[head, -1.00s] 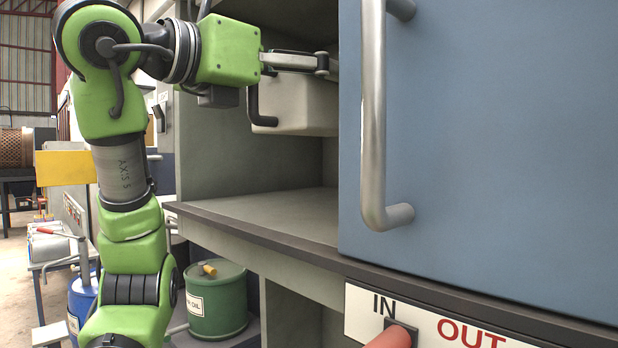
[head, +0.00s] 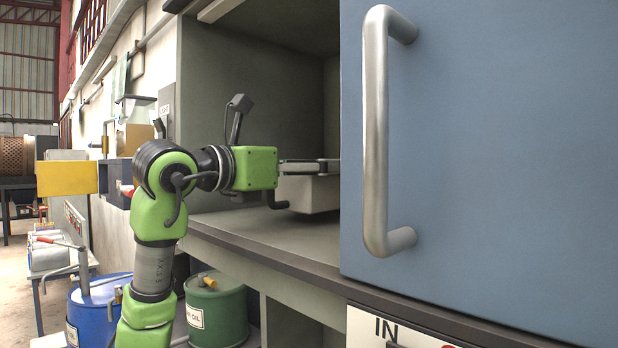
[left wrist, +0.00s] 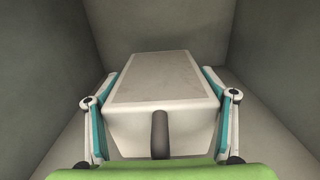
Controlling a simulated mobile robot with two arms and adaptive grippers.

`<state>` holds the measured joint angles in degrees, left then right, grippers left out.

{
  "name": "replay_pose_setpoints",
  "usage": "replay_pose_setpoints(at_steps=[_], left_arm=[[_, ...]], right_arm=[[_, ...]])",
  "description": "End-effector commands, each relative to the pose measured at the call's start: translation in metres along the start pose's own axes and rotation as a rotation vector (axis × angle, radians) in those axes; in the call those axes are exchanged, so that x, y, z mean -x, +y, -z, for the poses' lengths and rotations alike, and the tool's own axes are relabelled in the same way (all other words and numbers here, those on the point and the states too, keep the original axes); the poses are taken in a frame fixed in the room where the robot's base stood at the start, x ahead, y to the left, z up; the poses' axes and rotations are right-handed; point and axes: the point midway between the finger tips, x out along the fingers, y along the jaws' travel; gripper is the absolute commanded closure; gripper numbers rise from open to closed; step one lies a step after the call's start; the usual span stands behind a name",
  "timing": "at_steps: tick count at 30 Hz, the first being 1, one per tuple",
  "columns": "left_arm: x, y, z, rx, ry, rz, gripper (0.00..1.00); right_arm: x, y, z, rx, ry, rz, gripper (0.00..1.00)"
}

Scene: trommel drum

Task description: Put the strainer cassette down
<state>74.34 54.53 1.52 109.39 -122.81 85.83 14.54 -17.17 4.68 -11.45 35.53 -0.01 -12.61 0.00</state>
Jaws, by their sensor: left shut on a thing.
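The strainer cassette (head: 309,194) is a pale grey box with a dark curved handle. It is inside the open cabinet compartment, level and low over the shelf (head: 270,229); I cannot tell whether its underside touches. My left gripper (head: 312,166) is shut on it. In the left wrist view the cassette (left wrist: 166,78) sits between the two fingers of the left gripper (left wrist: 160,76), with its handle (left wrist: 160,134) toward the wrist. The cassette's far right end is hidden behind the blue door in the head view. My right gripper is not in view.
A blue door (head: 490,150) with a steel handle (head: 376,140) covers the right side. The shelf has a dark front edge (head: 262,257). Grey walls (left wrist: 55,85) flank the cassette with some room. A green drum (head: 216,312) and a blue drum (head: 95,315) stand below left.

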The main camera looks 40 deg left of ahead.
Motion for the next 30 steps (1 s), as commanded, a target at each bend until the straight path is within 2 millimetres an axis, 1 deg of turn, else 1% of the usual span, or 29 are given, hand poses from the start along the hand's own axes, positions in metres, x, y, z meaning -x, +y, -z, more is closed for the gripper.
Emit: replay_pose_setpoints(at_steps=[1,3,6,15,18,19,21,30], left_arm=[[0.0,0.0,0.006,0.0,0.001,0.0,0.54],[0.0,-0.001,0.012,-0.001,0.0,0.001,0.54],[0.0,0.0,0.017,0.0,-0.002,0.0,0.54],[0.001,0.0,0.018,0.0,-0.003,-0.001,0.54],[0.001,0.0,0.022,0.0,-0.002,-0.001,0.54],[0.0,0.0,0.023,0.0,0.001,0.0,0.21],[0.0,0.0,0.022,0.0,0.001,0.0,0.07],[0.0,0.0,0.022,0.0,0.001,0.0,0.07]], right_arm=[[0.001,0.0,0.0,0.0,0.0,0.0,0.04],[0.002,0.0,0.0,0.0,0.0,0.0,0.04],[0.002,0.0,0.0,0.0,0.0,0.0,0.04],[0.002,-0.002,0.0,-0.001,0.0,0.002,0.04],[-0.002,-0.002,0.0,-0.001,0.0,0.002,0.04],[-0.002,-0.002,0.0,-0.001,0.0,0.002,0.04],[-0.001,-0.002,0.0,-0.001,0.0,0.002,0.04],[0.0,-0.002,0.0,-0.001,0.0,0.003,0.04]])
